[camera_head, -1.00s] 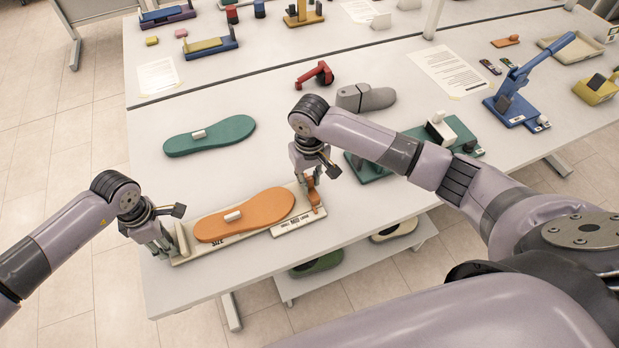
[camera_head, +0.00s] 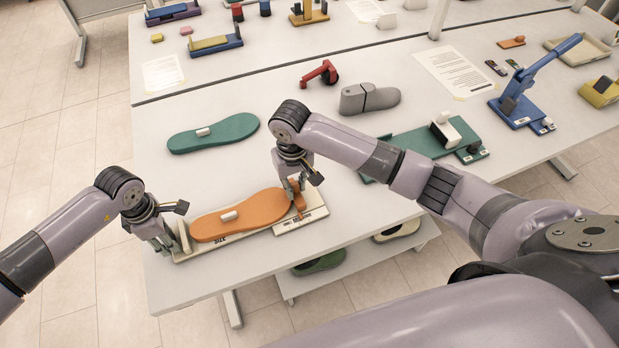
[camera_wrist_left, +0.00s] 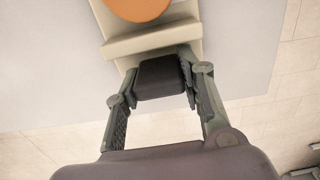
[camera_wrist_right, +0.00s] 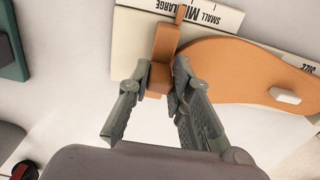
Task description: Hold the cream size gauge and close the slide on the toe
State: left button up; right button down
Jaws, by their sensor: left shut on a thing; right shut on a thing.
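The cream size gauge (camera_head: 187,256) lies flat near the front edge of the table, and the orange sole (camera_head: 240,215) rests on it. My right gripper (camera_head: 297,192) is shut on the orange slide (camera_wrist_right: 163,52), which sits at the sole's toe. In the right wrist view the slide is right beside the toe; I cannot tell whether they touch. The SMALL, MID, LARGE scale (camera_wrist_right: 200,14) shows beside the slide.
A green sole (camera_head: 213,134) lies behind the gauge. A grey last (camera_head: 369,99), a red tool (camera_head: 320,74), a green fixture (camera_head: 425,143) and a blue press (camera_head: 530,95) stand farther back and right. Bare table lies between the two soles.

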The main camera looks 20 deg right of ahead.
aim_at(292, 185)
pick_arm(q)
jog(key=shift+d, duration=0.1)
pick_arm(e)
jog(key=shift+a, duration=0.5)
jog(key=shift+d, duration=0.1)
jog(key=c, duration=1.4)
grip_release()
jog(key=shift+c, duration=0.2)
jog(key=shift+d, duration=0.1)
notch_tip(292, 185, up, 12)
pick_arm(q)
jog(key=o, duration=1.4)
jog(key=shift+c, duration=0.2)
